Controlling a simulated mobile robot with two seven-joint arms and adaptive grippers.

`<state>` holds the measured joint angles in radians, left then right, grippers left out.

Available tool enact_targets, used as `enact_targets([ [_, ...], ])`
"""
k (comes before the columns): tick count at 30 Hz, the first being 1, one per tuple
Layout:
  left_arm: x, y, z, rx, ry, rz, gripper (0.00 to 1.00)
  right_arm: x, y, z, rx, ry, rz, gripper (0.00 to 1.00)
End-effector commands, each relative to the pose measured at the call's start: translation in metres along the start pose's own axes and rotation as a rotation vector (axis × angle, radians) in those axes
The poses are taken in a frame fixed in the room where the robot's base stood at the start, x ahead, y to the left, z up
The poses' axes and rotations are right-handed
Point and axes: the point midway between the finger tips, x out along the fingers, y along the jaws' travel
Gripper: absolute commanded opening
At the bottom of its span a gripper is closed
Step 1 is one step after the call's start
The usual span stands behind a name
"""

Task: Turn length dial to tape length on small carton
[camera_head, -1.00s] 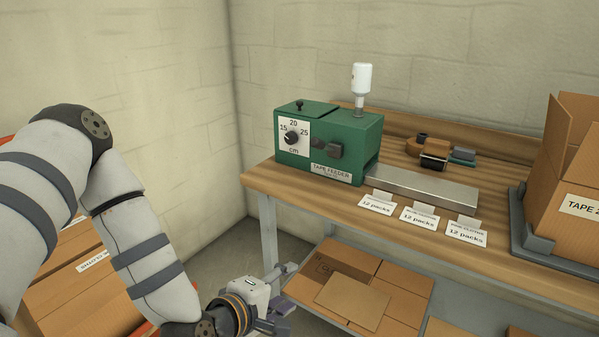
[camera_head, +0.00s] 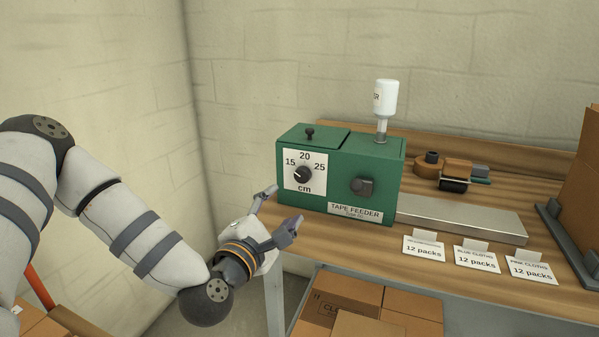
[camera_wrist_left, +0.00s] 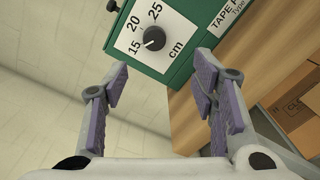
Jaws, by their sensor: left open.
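The green tape feeder (camera_head: 340,176) stands on the wooden bench. Its length dial (camera_head: 303,174) is a black knob on a white plate marked 15, 20, 25 and cm. The knob's white pointer appears to aim near 15. My left gripper (camera_head: 282,211) is open and empty, in front of and below the dial plate, apart from it. In the left wrist view the dial (camera_wrist_left: 154,38) lies ahead, between and beyond the open fingers (camera_wrist_left: 160,95). The small carton cannot be made out for certain; flat cartons (camera_head: 350,300) lie on the shelf below. My right gripper is not in view.
A second dark knob (camera_head: 361,187) sits right of the dial. A white bottle (camera_head: 385,98) stands on the feeder. A metal plate (camera_head: 460,218), several "12 packs" cards (camera_head: 424,248) and a tape dispenser (camera_head: 452,170) are to the right. A large carton stands at the right edge.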

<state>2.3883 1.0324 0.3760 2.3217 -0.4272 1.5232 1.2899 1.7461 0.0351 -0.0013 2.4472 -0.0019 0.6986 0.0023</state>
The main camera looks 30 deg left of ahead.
Motion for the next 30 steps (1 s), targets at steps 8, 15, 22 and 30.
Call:
enact_targets([
  [8, 0.021, 0.007, 0.0, -0.019, -0.001, 0.025, 0.53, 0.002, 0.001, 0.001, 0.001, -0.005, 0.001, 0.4],
  [15, 0.082, 0.007, -0.001, -0.018, 0.001, 0.023, 0.53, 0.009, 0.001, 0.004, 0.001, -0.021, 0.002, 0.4],
  [22, 0.118, 0.008, -0.001, -0.02, 0.0, 0.02, 0.53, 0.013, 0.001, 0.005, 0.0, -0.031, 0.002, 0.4],
  [30, 0.122, 0.009, 0.0, -0.022, 0.0, 0.021, 0.53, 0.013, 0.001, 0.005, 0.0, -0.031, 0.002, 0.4],
])
